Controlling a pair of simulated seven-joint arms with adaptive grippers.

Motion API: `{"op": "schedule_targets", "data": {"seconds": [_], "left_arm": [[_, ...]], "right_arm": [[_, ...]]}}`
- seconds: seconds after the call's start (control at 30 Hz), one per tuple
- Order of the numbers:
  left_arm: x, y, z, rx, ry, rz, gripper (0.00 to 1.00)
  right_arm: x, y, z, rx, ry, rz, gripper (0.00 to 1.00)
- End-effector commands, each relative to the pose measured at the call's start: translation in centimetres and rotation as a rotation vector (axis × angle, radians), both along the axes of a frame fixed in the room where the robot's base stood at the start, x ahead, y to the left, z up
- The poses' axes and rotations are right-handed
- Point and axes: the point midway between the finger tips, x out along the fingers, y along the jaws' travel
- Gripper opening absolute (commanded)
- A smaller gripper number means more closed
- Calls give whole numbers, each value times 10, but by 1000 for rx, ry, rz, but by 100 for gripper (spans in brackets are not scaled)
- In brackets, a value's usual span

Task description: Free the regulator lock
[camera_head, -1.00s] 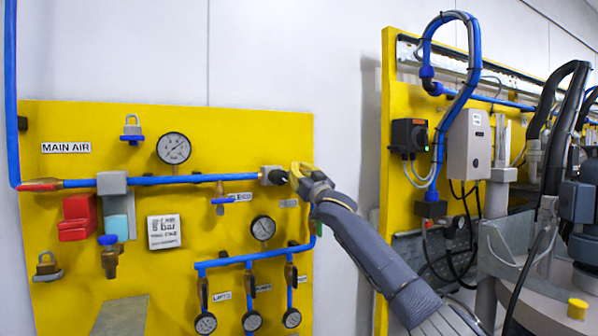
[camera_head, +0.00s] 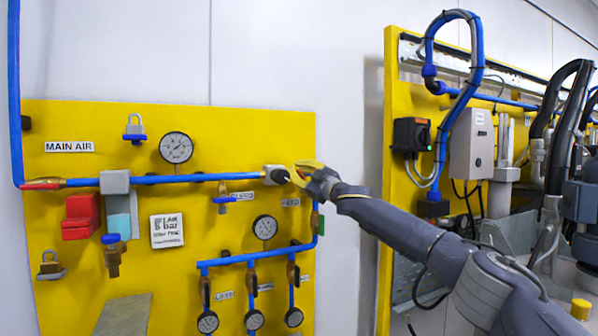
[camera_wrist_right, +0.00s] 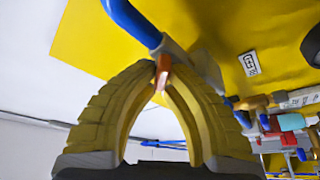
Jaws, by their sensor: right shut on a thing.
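The regulator (camera_head: 273,172) is a pale block with a dark round end (camera_head: 281,176), at the right end of the main blue pipe. My right gripper (camera_head: 293,172) has yellow fingers and is at the regulator's right side. In the right wrist view, its fingertips (camera_wrist_right: 162,72) come together on a small orange-red tab (camera_wrist_right: 162,76), which looks like the regulator lock. The tab sits against the regulator's grey body (camera_wrist_right: 176,52). The fingers hide part of the tab, and its exact position cannot be told. My left gripper is not in view.
The yellow board (camera_head: 90,230) carries a top gauge (camera_head: 176,148), a red block (camera_head: 81,217), padlocks and a lower blue pipe (camera_head: 235,259) with several gauges. A second yellow board (camera_head: 400,75) with boxes and hoses stands at the right. Bare wall lies between the boards.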

Motion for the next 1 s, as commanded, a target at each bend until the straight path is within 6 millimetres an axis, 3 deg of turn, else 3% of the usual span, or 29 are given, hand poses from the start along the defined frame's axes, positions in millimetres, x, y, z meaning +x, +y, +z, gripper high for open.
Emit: {"op": "schedule_targets", "data": {"seconds": [0.6, 1.0], "left_arm": [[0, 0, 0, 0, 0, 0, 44], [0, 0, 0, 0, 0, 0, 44]], "right_arm": [[-2, 4, -7, -511, -249, -3, 0], [-3, 6, -11, -715, -348, -1, 0]]}}
